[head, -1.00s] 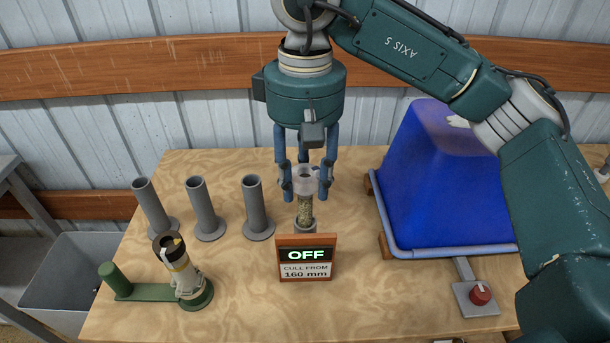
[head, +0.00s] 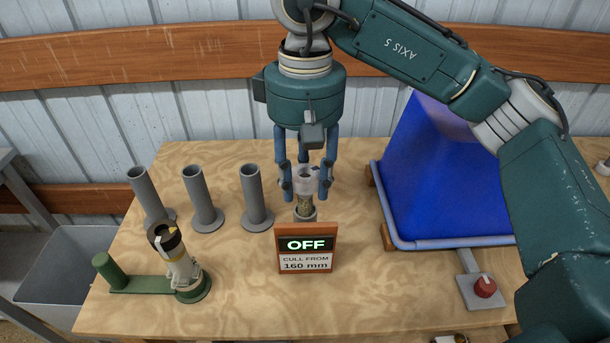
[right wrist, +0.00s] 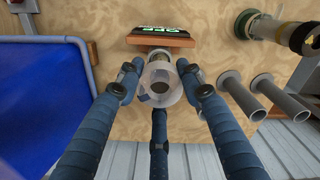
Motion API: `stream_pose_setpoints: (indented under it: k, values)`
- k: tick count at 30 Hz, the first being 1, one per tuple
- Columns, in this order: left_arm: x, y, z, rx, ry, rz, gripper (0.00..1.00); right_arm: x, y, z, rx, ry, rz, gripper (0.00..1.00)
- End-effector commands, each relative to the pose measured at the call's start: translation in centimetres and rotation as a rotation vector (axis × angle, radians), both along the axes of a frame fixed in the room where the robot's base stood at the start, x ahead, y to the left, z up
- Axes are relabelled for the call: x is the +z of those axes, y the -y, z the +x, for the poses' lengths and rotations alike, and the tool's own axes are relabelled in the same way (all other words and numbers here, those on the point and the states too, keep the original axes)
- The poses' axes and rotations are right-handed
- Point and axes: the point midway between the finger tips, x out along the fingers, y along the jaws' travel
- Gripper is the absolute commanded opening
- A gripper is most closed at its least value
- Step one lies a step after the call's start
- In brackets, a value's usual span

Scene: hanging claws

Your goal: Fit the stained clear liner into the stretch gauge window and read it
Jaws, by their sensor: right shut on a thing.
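The clear liner (head: 304,207) stands upright with a pale clear mouth and a brownish stained barrel. Its lower end is inside a grey socket (head: 311,217) behind the gauge's display board (head: 290,262), which reads OFF and "CULL FROM 160 mm". My right gripper (head: 305,190) is shut around the liner's mouth from above. The right wrist view shows its blue fingers around the clear round mouth (right wrist: 161,83). The board partly hides the socket, so I cannot see how deep the liner sits. My left gripper is not in view.
Several grey upright tubes (head: 203,200) stand left of the gauge. A green lever stand (head: 140,284) holds a tilted pale part at front left. The table's front middle is clear.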

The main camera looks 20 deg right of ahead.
Motion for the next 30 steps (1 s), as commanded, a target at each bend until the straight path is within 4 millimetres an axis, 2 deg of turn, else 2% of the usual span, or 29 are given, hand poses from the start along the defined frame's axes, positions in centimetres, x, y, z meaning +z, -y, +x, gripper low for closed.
stream_pose_setpoints:
  k: [30]
  values:
    - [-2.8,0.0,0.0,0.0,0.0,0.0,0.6,-3.2,0.0,0.0,0.0,0.0,0.0,0.0]
